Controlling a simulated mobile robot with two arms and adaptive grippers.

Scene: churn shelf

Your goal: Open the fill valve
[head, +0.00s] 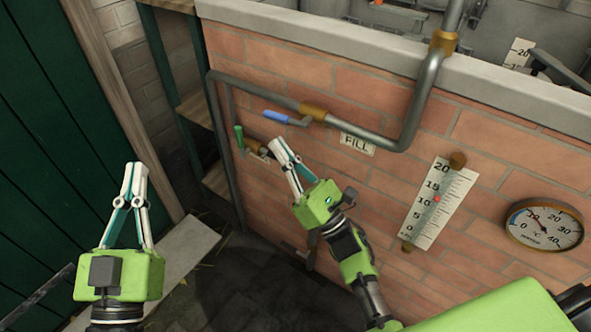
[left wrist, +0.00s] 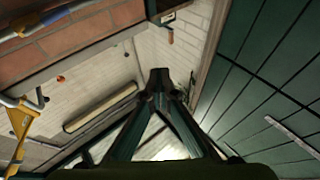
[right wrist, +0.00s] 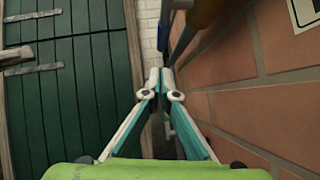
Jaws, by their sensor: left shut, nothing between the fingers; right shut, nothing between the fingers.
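The fill valve has a brass body (head: 313,111) on the grey pipe, above the FILL label (head: 358,145), in the head view. Its blue lever (head: 275,117) points left, roughly along the pipe. My right gripper (head: 280,145) is shut and empty. Its tips appear just below the blue lever in the picture; I cannot tell the exact gap. In the right wrist view its closed fingertips (right wrist: 160,75) are beside the brick wall. My left gripper (head: 135,166) is shut and empty, well left of the valve, in front of the green doors.
A green-handled valve (head: 239,138) is just left of my right gripper's tips. A thermometer strip (head: 436,203) and a round gauge (head: 545,226) are on the brick wall at right. A pale plank (head: 180,265) lies near my left gripper. Dark floor lies below.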

